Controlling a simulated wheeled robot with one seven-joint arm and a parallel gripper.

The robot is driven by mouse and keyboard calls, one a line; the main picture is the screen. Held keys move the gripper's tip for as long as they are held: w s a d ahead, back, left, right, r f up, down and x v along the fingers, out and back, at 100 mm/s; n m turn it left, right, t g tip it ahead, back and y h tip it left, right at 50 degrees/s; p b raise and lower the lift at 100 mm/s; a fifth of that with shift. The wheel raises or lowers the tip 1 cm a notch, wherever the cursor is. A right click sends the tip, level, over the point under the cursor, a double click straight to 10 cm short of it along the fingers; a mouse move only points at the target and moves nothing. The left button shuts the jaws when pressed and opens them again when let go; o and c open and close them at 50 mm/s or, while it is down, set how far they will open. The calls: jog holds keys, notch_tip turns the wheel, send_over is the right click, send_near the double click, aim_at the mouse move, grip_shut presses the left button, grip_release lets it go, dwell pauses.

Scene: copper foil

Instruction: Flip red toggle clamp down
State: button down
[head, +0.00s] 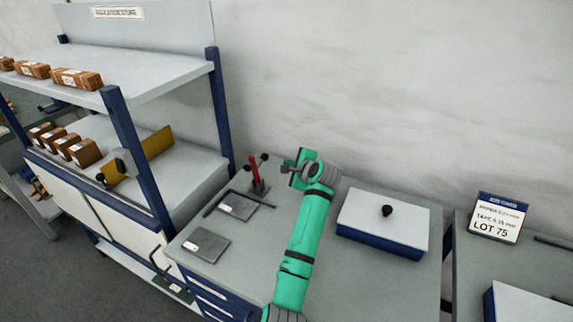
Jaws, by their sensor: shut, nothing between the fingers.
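The red toggle clamp (255,172) stands on the grey bench top near the back left, with its red handle upright and dark knobs at its upper ends. My gripper (288,167) is at the end of my green arm, just right of the clamp and at about the same height in the picture. A small gap shows between the gripper and the red handle. The gripper is shut and holds nothing. The fingertips are small in this view, and my wrist hides part of the bench behind it.
Left of the arm, a dark-framed plate (237,207) and a flat grey plate (206,246) lie on the bench (262,249). A white-lidded blue box (382,217) stands to the right. A shelf unit (150,180) with brown boxes rises at left. A LOT 75 sign (497,219) stands far right.

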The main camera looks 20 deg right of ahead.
aim_at(258, 166)
jog(key=x, duration=0.7)
jog(key=shift+w+a+f, duration=0.1)
jog(key=shift+w+f, duration=0.05)
jog(key=shift+w, duration=0.15)
jog(key=shift+s+a+r, duration=0.25)
jog(key=shift+a+r, duration=0.35)
jog(key=shift+a, duration=0.2)
jog(key=shift+s+a+r, duration=0.25)
jog(key=shift+a+r, duration=0.3)
jog(key=shift+a, duration=0.25)
